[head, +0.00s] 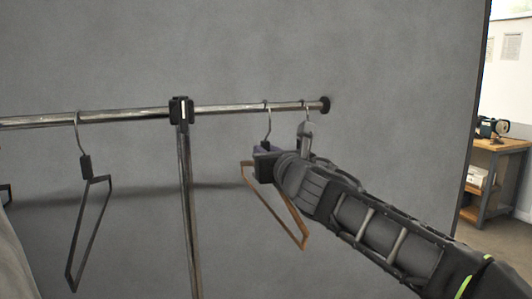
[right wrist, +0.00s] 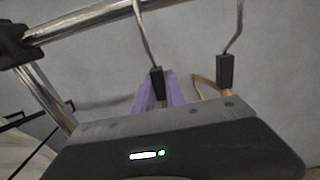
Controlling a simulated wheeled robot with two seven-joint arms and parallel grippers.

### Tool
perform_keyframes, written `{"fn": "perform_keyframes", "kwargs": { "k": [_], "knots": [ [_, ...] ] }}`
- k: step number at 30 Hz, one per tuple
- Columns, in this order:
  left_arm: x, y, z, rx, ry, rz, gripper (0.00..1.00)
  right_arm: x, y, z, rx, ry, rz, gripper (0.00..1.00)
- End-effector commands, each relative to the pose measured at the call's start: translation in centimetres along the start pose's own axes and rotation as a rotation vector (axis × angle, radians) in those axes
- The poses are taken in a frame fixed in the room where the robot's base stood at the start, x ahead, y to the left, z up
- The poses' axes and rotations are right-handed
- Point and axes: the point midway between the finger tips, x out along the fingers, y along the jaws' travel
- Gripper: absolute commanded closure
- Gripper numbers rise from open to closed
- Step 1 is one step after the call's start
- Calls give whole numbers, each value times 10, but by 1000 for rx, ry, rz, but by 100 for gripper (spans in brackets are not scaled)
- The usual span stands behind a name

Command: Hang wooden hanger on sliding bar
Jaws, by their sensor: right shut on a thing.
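My right gripper (head: 266,151) is just below the chrome bar (head: 230,108), near its right end. Its purple fingers (right wrist: 175,89) are shut on a wooden hanger (head: 270,203), just under the black collar (right wrist: 157,83) of its hook. In the head view the hook's top meets the bar; I cannot tell whether it rests on it. The arm hides much of both hangers. My left gripper is not in view.
A dark hanger (head: 90,225) hangs from the bar at left. A black joint (head: 181,110) on an upright post (head: 187,210) carries the bar, and a black cap (head: 325,105) ends it. A grey panel stands behind. A workbench (head: 495,160) is far right.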

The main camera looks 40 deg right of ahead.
Motion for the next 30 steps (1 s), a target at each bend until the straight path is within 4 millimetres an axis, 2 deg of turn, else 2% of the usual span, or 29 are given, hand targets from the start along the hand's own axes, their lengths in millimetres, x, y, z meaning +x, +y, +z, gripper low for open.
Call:
{"fn": "perform_keyframes", "kwargs": {
  "k": [4, 5, 14, 23, 26, 30],
  "knots": [
    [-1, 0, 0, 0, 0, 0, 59, 0, 0, 1, 0, -1, 0, 100],
    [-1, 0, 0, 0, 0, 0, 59, 0, 0, 1, 0, -1, 0, 84],
    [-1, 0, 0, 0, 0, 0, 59, 0, 0, 1, 0, 0, 0, 59],
    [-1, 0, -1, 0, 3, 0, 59, -1, 0, 1, 0, 0, 0, 59],
    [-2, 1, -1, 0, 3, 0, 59, -7, 0, 2, 0, -1, 0, 59],
    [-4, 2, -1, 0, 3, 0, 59, -26, -1, 2, 2, -1, -1, 59]
  ]
}}
